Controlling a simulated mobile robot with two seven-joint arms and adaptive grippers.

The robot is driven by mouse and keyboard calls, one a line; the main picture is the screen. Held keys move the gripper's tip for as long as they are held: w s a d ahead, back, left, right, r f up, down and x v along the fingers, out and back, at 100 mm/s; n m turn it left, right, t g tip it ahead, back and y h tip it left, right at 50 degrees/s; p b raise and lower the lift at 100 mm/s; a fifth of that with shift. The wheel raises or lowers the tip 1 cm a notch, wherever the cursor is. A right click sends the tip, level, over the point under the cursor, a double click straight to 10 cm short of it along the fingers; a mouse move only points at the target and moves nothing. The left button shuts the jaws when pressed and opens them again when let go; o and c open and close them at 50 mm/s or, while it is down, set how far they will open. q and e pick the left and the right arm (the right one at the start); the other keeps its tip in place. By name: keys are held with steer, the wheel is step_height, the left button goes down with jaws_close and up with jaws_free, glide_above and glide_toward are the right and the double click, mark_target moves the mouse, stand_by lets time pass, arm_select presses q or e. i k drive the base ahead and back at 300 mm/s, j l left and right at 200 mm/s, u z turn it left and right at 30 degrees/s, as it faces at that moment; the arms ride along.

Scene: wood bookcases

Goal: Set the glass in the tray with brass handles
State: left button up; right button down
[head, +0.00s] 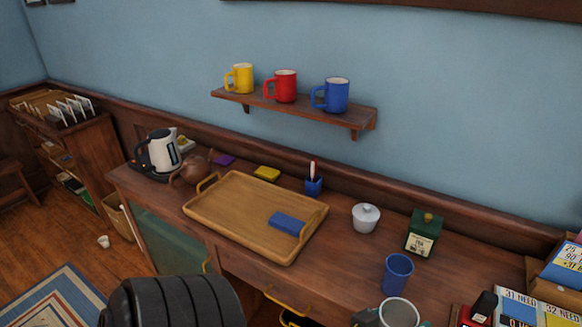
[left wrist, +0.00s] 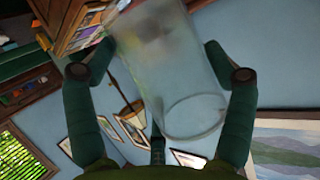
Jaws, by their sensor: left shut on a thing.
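The wooden tray with brass handles (head: 235,215) lies on the counter, left of centre in the head view. A blue block (head: 287,223) lies in its right part. The clear glass (head: 399,313) is at the bottom edge of the head view, mouth up and partly cut off, to the right of the tray. My left gripper (left wrist: 158,85) is shut on the glass, which also shows between its green fingers in the left wrist view (left wrist: 165,60). My right gripper is in neither view.
A blue cup (head: 397,273) stands on the counter just beyond the glass. A teapot (head: 195,170) and kettle (head: 160,150) are left of the tray.

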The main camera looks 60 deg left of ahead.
mark_target(217, 200)
steer(key=k+j+z, duration=0.15)
steer(key=j, duration=0.3)
steer(key=k+j+z, duration=0.2)
steer(key=j, duration=0.25)
steer(key=k+j+z, duration=0.15)
steer(key=j, duration=0.3)
steer(key=k+j+z, duration=0.2)
steer(key=k+j, duration=0.5)
steer(key=j, duration=0.15)
steer(key=k+j, duration=0.3)
steer(key=j, duration=0.2)
steer(key=k+j, duration=0.35)
steer(key=j, duration=0.15)
